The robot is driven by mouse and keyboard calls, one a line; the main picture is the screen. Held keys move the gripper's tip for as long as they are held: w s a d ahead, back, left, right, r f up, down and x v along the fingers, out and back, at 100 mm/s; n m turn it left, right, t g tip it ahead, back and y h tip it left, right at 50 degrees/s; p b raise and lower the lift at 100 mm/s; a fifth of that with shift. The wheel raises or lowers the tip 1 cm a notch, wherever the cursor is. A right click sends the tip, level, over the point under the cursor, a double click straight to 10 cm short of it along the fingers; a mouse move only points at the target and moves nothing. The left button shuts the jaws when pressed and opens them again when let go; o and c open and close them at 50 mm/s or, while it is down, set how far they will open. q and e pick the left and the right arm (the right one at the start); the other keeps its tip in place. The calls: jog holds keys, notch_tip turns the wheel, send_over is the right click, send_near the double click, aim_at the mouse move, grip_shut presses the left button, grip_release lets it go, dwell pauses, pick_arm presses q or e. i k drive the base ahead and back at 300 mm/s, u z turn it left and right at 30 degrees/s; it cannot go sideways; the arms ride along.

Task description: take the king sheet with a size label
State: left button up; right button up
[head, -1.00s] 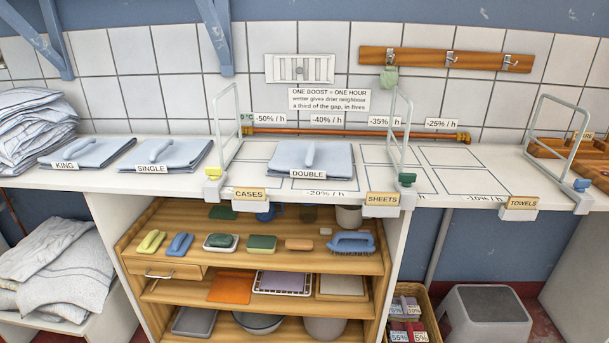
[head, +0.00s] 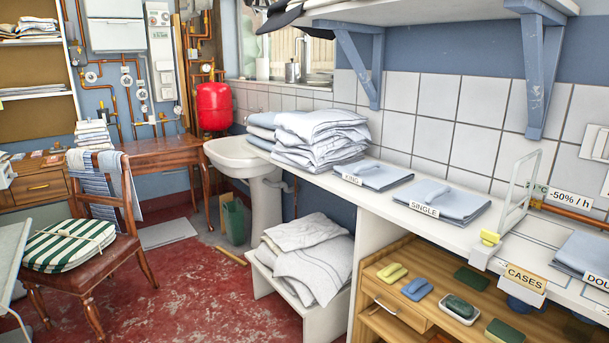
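The folded blue sheet with the KING label (head: 373,174) lies on the white counter, left of the similar sheet labelled SINGLE (head: 452,201). All lie flat and apart from one another. Neither of my grippers is in view.
A sink (head: 238,155), a chair (head: 98,235) and a wooden desk (head: 150,157) stand left. Red floor (head: 190,285) is open between.

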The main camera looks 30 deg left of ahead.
aim_at(376, 176)
jog(key=u, duration=2.05)
jog(key=i, duration=2.85)
jog(key=z, duration=2.3)
